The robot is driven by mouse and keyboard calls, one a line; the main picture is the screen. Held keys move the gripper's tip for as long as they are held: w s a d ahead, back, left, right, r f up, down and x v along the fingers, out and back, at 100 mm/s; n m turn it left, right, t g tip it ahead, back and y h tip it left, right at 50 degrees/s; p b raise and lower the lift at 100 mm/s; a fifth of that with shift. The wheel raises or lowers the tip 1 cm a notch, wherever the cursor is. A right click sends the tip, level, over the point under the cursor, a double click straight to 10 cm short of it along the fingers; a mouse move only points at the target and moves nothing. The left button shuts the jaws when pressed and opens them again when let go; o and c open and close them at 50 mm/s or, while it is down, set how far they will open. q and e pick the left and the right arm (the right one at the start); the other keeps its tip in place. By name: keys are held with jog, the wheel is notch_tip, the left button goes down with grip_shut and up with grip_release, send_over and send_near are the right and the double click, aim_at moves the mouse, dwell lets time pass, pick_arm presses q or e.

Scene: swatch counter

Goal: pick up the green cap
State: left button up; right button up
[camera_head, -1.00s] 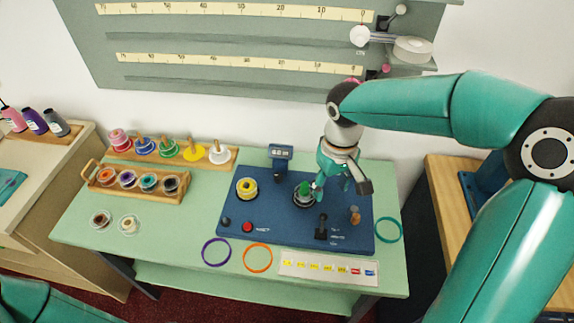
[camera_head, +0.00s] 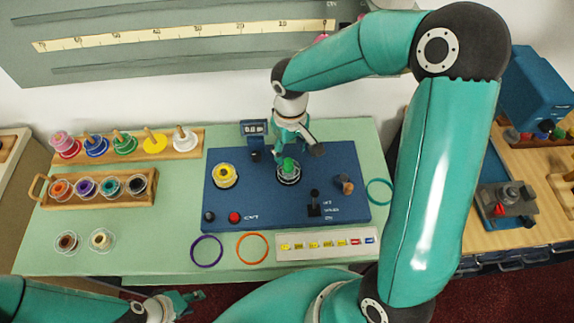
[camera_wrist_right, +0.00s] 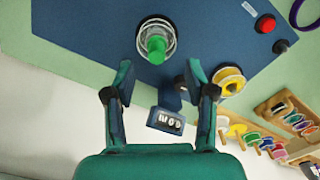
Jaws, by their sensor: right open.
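In the right wrist view the cap (camera_wrist_right: 156,46) sits above the gap between my fingers. My right gripper (camera_head: 282,150) hangs just behind the cap, toward the wall. In the wrist view it (camera_wrist_right: 161,76) is open with nothing between its fingers and apart from the cap. My left gripper (camera_head: 186,302) is low at the bottom left, off the counter's front edge, and its opening is unclear.
On the blue board (camera_head: 230,205) are a yellow spool (camera_head: 225,175), a small display (camera_head: 254,133), a black lever (camera_head: 314,204) and a red button (camera_head: 234,217). Purple (camera_head: 207,250) and orange (camera_head: 252,247) rings lie in front. Spool racks stand at left.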

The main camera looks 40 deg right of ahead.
aim_at(288, 160)
notch_tip(288, 160, down, 2)
jog(key=shift+f+b, duration=0.1)
jog(key=shift+b, duration=0.25)
jog(key=shift+w+d+f+b, duration=0.15)
jog(key=shift+f+b, duration=0.3)
jog(key=shift+f, duration=0.45)
jog(key=shift+w+f+b, duration=0.3)
jog(key=shift+f+b, duration=0.15)
jog(key=shift+f, duration=0.4)
jog(key=shift+w+d+f+b, duration=0.15)
jog(key=shift+f+b, duration=0.3)
jog(key=shift+f, duration=0.45)
pick_arm(q)
notch_tip(288, 160, down, 4)
jog(key=shift+f, duration=0.15)
pick_arm(e)
jog(key=shift+a, duration=0.1)
jog(key=shift+r, duration=0.1)
jog(key=c, duration=0.9)
jog(key=shift+r, duration=0.1)
